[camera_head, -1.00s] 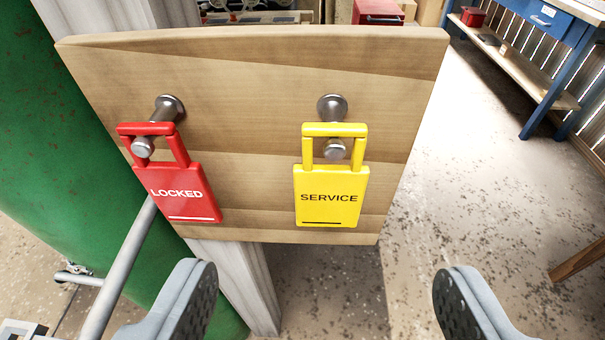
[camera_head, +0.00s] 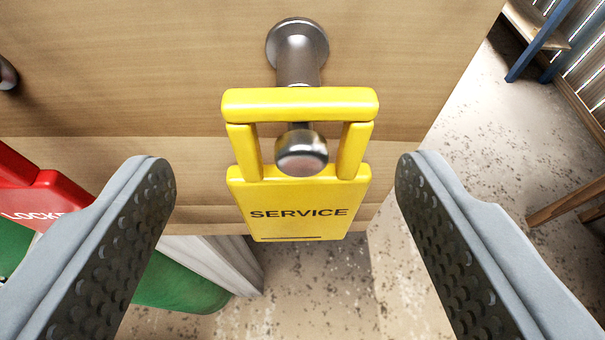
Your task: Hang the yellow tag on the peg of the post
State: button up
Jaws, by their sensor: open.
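The yellow tag (camera_head: 298,205), marked SERVICE, hangs by its loop on a metal peg (camera_head: 301,150) that sticks out of the wooden board (camera_head: 150,60) on the post (camera_head: 222,262). The peg passes through the loop, and its round end shows in front, below the loop's top bar. My gripper (camera_head: 285,170) is open. Its fingers are on the left and right of the tag, with a gap on each side, and do not appear to touch it.
A red tag (camera_head: 38,190), partly cut off, is at the left edge, close to my left finger. Another peg (camera_head: 6,74) shows at the far left. A green tank (camera_head: 175,285) is below.

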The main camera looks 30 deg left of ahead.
aim_at(299, 194)
jog(key=x, duration=0.4)
jog(key=shift+w+d+f, duration=0.1)
jog(key=shift+w+f, duration=0.1)
jog(key=shift+w, duration=0.05)
jog(key=c, duration=0.8)
jog(key=shift+o, duration=0.2)
jog(key=shift+r, duration=0.2)
